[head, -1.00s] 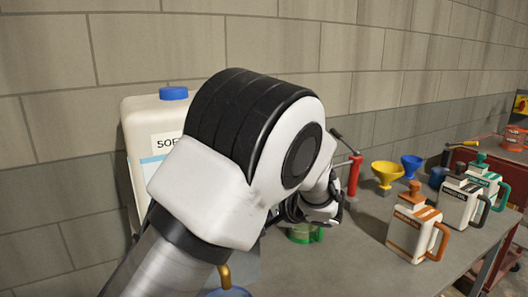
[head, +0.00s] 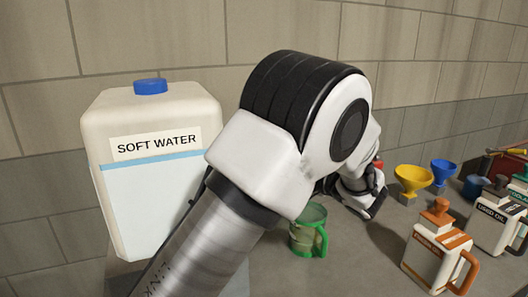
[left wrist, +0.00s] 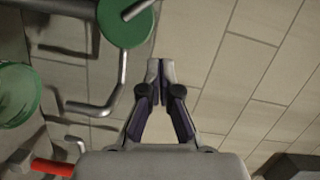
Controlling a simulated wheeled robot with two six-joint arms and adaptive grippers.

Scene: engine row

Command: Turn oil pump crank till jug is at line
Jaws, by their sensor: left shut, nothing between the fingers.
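A clear green jug (head: 308,232) with a green handle stands on the bench, partly behind my left arm. My left gripper (head: 374,206) is just right of the jug, apart from it, near the bench top. Its fingers also show in the left wrist view (left wrist: 160,72), together and empty. In that view a bent metal rod (left wrist: 108,100) hangs from a green round part (left wrist: 126,22), left of the fingers and apart from them. A red grip-like piece (left wrist: 50,168) is at the lower left. In the head view my arm hides most of the red pump (head: 378,163); I cannot see the fill line.
A large soft water container (head: 140,215) with a blue cap stands at the left. A yellow funnel (head: 412,178) and a blue funnel (head: 443,170) stand behind. An orange-labelled jug (head: 436,255) and a used oil jug (head: 490,225) stand at the right. Bench space between is clear.

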